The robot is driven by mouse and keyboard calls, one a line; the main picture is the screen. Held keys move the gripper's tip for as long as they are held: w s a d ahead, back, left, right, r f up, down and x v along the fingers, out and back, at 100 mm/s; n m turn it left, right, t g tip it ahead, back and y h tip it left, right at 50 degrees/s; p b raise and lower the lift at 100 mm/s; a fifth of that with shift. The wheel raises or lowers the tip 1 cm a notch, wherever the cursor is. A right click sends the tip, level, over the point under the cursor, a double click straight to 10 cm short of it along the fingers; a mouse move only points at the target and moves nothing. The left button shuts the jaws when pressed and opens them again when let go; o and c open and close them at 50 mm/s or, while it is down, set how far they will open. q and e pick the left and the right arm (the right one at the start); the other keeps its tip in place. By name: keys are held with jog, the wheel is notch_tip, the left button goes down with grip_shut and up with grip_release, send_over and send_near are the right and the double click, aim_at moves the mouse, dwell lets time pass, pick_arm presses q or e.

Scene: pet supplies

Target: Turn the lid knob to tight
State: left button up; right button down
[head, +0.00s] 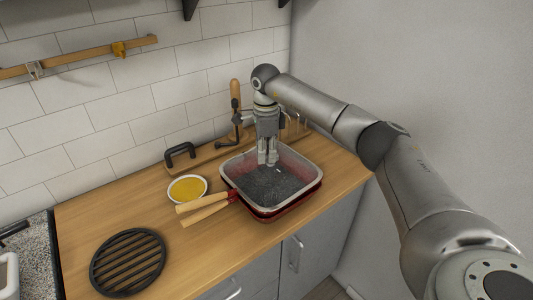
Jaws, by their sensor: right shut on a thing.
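A square red pan (291,209) with a grey rim stands on the wooden counter, its two wooden handles (205,209) pointing left. A dark, see-through-looking surface (270,186) fills its top. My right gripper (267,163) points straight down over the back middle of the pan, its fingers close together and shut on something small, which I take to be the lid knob. The fingers hide the knob, so its turn or any tight mark cannot be read. My left gripper is not in view.
A white bowl of yellow contents (187,189) sits left of the pan. A round black grate (128,262) lies at the front left. A black-handled press (180,154) and a wooden-handled tool (235,95) stand near the tiled wall. Bare counter (90,208) lies at left.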

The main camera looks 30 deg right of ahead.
jog(key=m, duration=0.6)
jog(key=shift+w+d, duration=0.25)
jog(key=shift+w, duration=0.05)
jog(key=m, duration=0.5)
jog(key=shift+w+d+p, duration=0.1)
jog(key=shift+d+p, duration=0.2)
jog(key=shift+p, duration=0.1)
jog(key=shift+m, duration=0.5)
jog(key=c, duration=1.5)
grip_release()
jog(key=shift+o, duration=0.2)
